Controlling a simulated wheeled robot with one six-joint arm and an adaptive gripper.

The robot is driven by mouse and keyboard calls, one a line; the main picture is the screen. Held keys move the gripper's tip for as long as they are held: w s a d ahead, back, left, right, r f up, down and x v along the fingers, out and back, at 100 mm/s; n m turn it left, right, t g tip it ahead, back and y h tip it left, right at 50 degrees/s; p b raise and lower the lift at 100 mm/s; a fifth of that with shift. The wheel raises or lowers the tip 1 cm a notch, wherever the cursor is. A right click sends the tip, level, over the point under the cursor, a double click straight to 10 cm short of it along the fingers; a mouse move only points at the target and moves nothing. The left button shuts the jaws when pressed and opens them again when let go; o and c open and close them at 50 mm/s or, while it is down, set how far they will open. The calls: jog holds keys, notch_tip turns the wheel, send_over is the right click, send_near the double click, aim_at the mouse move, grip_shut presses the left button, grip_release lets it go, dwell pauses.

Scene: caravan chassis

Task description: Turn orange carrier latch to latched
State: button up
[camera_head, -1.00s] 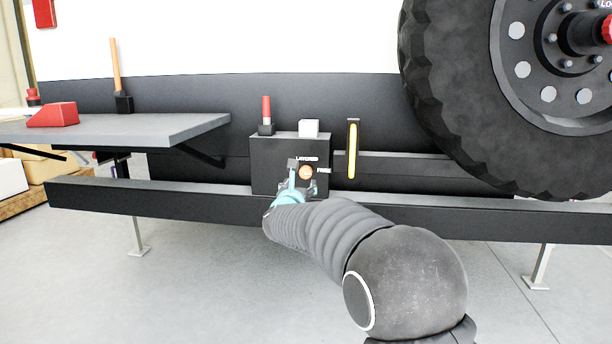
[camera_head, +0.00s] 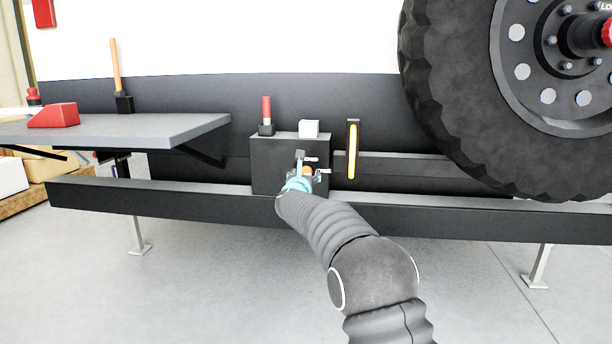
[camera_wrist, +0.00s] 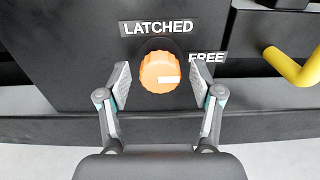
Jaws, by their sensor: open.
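The orange carrier latch (camera_wrist: 158,70) is a round ridged knob on the front of a dark box (camera_head: 262,160). Its white mark points right, slightly below level, roughly below the FREE label (camera_wrist: 207,57). The LATCHED label (camera_wrist: 157,27) is right above the knob. In the wrist view my gripper (camera_wrist: 164,80) is open, with one finger on each side of the knob. Gaps show between the fingers and the knob. In the head view my gripper (camera_head: 305,165) is in front of the box and covers part of the knob (camera_head: 308,171).
A yellow handle (camera_head: 352,150) stands right of the box; it also shows in the wrist view (camera_wrist: 292,66). A red-topped handle (camera_head: 266,112) and a white block (camera_head: 308,128) are on the box top. A dark rail (camera_head: 160,198) runs below. A large wheel (camera_head: 450,110) is at right.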

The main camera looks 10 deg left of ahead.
jog(key=c, duration=1.1)
jog(key=shift+c, duration=0.2)
jog(key=shift+n, duration=0.3)
jog(key=n, duration=0.3)
jog(key=shift+r, duration=0.15)
jog(key=n+p, duration=0.2)
jog(key=n, duration=0.3)
jog(key=n+p, duration=0.1)
jog(key=n, duration=0.3)
jog(key=shift+r+n+p, duration=0.1)
jog(key=shift+n+p, duration=0.2)
jog(key=shift+p, duration=0.1)
jog(key=n+p, duration=0.2)
jog(key=n, duration=0.2)
jog(key=shift+n, duration=0.3)
